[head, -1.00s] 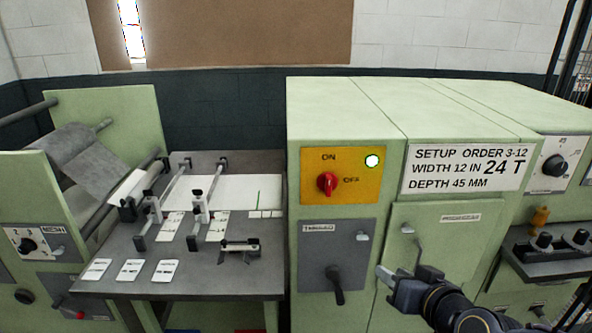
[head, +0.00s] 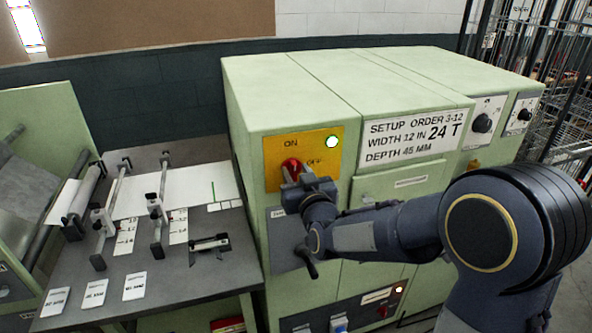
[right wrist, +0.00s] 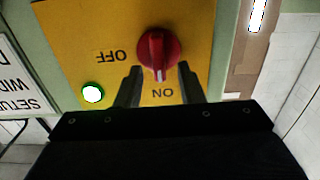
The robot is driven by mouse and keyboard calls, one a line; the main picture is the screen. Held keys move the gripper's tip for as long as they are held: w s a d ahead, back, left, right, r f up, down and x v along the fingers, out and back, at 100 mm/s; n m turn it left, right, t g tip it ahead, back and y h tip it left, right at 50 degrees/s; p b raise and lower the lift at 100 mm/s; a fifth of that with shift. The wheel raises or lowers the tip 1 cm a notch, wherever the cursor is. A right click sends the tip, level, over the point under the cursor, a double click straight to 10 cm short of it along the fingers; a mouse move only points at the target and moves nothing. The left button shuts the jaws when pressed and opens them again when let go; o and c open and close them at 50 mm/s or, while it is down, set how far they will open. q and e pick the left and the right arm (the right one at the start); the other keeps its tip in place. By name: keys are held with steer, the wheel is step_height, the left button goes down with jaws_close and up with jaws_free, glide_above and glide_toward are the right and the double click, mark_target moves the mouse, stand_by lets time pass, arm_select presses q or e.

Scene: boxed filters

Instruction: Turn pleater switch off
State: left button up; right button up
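The pleater switch is a red rotary knob (head: 291,169) on a yellow plate (head: 272,152) marked ON at the top and OFF at the right. A lit green-white lamp (head: 332,142) is at the plate's upper right. In the right wrist view, upside down, the red knob (right wrist: 158,55) has its pale pointer mark toward ON. My right gripper (right wrist: 158,75) is open, with one finger on each side of the knob's lower part in that view; a gap shows beside the knob. In the head view, my right gripper (head: 300,180) covers the knob's lower part. My left gripper is out of view.
The green machine carries a white setup sign (head: 412,135) and a grey panel (head: 284,246) with a dark lever below the yellow plate. A grey table (head: 190,262) with clamps and cards stands at left. Wire racks stand at far right.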

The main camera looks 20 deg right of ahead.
steer(key=shift+w, duration=0.25)
jaws_close()
